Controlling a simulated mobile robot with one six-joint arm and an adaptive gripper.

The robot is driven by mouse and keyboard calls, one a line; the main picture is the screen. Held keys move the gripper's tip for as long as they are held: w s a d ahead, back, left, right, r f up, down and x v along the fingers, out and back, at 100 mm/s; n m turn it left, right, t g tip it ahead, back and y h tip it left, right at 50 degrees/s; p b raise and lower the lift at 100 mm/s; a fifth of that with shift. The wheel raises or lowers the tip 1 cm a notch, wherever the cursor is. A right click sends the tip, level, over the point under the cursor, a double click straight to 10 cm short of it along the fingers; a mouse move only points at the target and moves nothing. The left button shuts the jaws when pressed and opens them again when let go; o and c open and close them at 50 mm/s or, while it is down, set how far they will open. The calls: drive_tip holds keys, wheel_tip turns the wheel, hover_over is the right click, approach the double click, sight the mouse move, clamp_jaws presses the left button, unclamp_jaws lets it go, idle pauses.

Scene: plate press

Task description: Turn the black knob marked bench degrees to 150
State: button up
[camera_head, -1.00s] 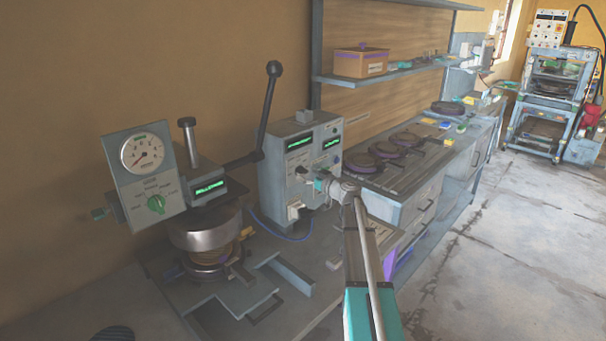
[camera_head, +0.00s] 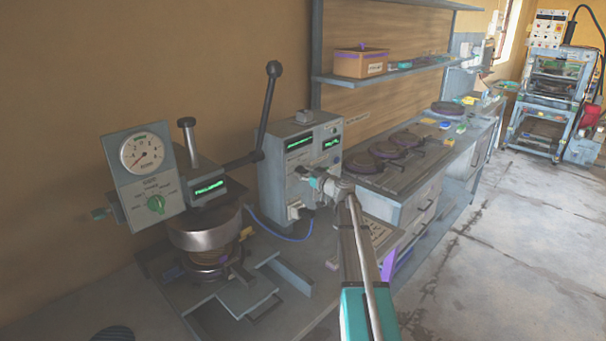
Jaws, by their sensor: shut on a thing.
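A grey control box (camera_head: 276,185) stands on the bench with two green displays, the left display (camera_head: 299,142) and the right display (camera_head: 331,143), on its front. Their digits are too small to read. My gripper (camera_head: 311,181) is at the front face of this box, below the displays, and is shut on the black knob there. The knob is mostly hidden by the fingers, and its marking and pointer cannot be read. My arm comes up from the lower right to the box.
A blue cable (camera_head: 282,238) runs along the bench. Hot plates (camera_head: 372,163) lie on the counter to the right. The floor at right is clear.

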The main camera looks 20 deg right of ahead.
drive_tip(key=shift+c, duration=0.9)
drive_tip(key=shift+m, duration=0.3)
drive_tip(key=m, duration=0.8)
drive_tip(key=shift+m, duration=0.4)
drive_tip(key=m, duration=0.3)
drive_tip(key=shift+m, duration=0.3)
drive_tip(key=m, duration=1.3)
drive_tip(key=shift+m, duration=0.4)
